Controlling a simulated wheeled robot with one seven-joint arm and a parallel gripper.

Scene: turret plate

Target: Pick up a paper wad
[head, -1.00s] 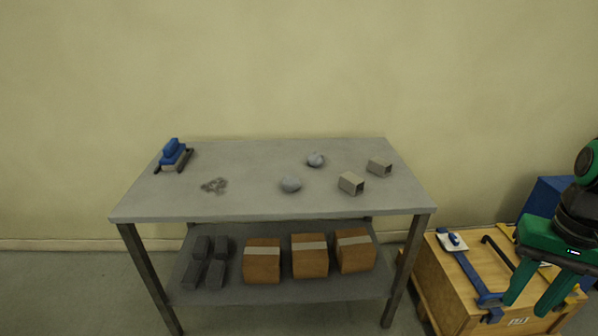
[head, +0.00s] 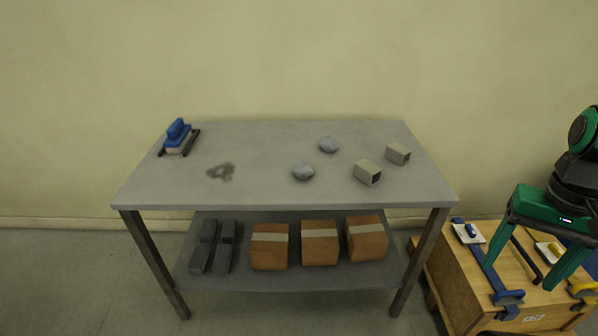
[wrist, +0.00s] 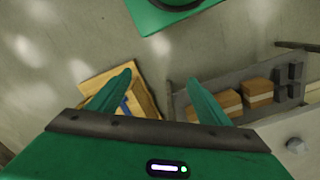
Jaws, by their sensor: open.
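Two grey-blue paper wads rest on the grey table top (head: 250,191). The nearer paper wad (head: 303,171) is near the middle, and the other paper wad (head: 329,144) lies farther back and slightly right. A pale lump on the table, likely one of these wads, shows at the lower right of the wrist view (wrist: 295,145). My green gripper (head: 520,275) is open and empty, off to the right of the table and well apart from both wads. Its spread fingers also show in the wrist view (wrist: 160,76).
Cardboard boxes (head: 319,243) and dark blocks (head: 212,247) fill the shelf. A wooden crate with tools (head: 462,290) stands right.

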